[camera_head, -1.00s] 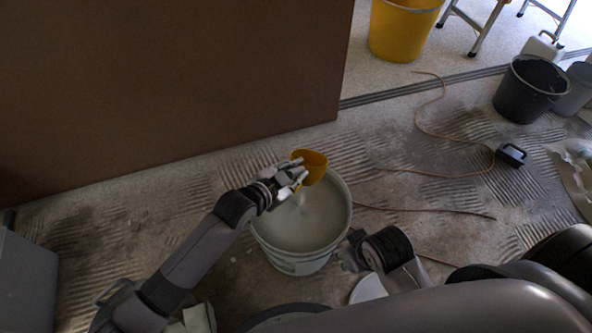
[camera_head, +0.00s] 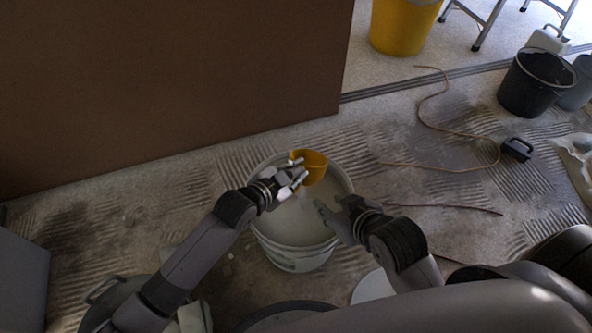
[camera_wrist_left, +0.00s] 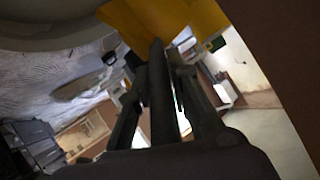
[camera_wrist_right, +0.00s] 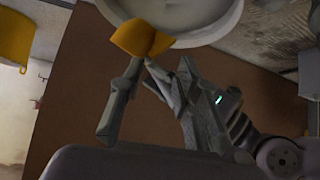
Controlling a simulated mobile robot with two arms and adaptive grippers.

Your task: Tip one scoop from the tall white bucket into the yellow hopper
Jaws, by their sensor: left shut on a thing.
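The tall white bucket (camera_head: 290,258) stands on the floor with pale material (camera_head: 290,222) inside. My left gripper (camera_head: 297,174) is shut on a yellow scoop (camera_head: 314,167) above the bucket's far part. The scoop also shows at the fingertips in the left wrist view (camera_wrist_left: 185,22) and beyond the fingers in the right wrist view (camera_wrist_right: 137,38). Its contents are hard to make out. My right gripper (camera_head: 334,208) is open and empty over the bucket's right rim, just below the scoop. A yellow bucket-shaped container (camera_head: 402,28), seemingly the hopper, stands at the top.
A large brown panel (camera_head: 160,80) fills the back left. A black bucket (camera_head: 533,85) stands at the right, near a cord (camera_head: 440,125) and a dark tool-like block (camera_head: 517,149). Metal legs (camera_head: 486,25) stand beside the yellow container. Floor between the buckets is mostly clear.

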